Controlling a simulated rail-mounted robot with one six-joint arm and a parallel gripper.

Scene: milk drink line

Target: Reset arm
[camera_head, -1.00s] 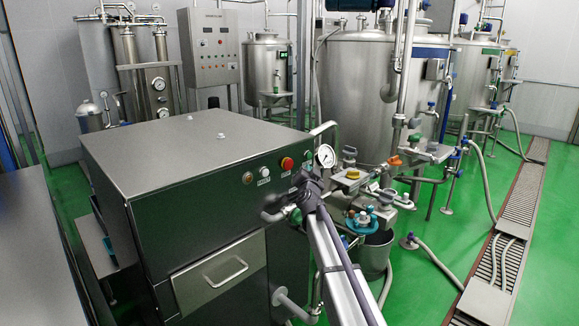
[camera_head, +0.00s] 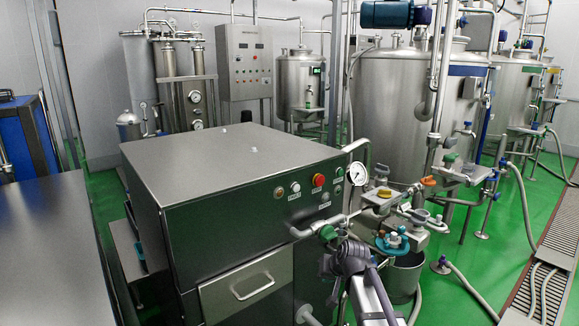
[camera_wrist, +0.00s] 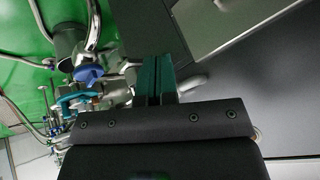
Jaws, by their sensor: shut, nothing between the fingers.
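My gripper (camera_wrist: 156,72) shows in the wrist view as two dark teal fingers pressed together, with nothing between them. They point toward the top of the picture, over dark and grey surfaces. In the head view my arm (camera_head: 362,275) rises from the bottom edge, in front of the steel cabinet's right side. My fingers cannot be made out there.
The steel cabinet (camera_head: 225,170) with buttons and a drawer handle stands close by. Valves with a blue handle (camera_head: 392,240) and an orange handle (camera_head: 428,181) are right of my arm. Large tanks (camera_head: 395,100) stand behind. Green floor (camera_head: 475,270) is open at right.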

